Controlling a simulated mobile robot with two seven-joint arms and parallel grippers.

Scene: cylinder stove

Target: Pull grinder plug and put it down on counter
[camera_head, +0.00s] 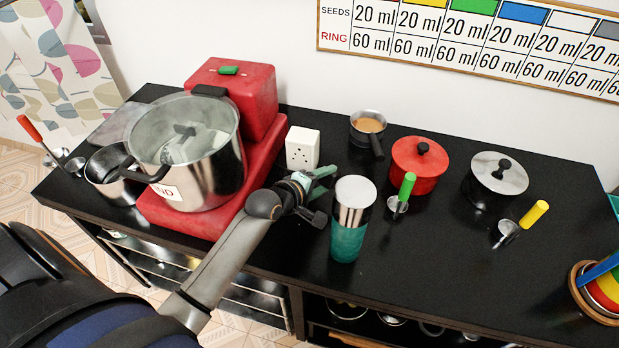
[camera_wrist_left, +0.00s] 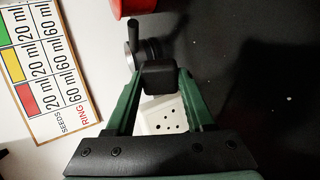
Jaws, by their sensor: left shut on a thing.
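My left gripper (camera_head: 318,188) is low over the counter (camera_head: 450,230), just in front of the white socket box (camera_head: 302,148). In the left wrist view its green fingers are shut on a black plug (camera_wrist_left: 160,76) at their tips. The white socket box (camera_wrist_left: 162,117) shows beyond and between the fingers, its face with dark holes partly visible. In the head view the socket face shows its holes with no plug in it. The plug cannot be made out clearly in the head view. My right gripper is not in view.
A teal tumbler (camera_head: 350,225) stands close to the right of my left gripper. A large steel pot (camera_head: 195,165) sits on the red appliance (camera_head: 260,165) at the left. A small saucepan (camera_head: 367,128) and a red lidded pot (camera_head: 418,165) stand further back.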

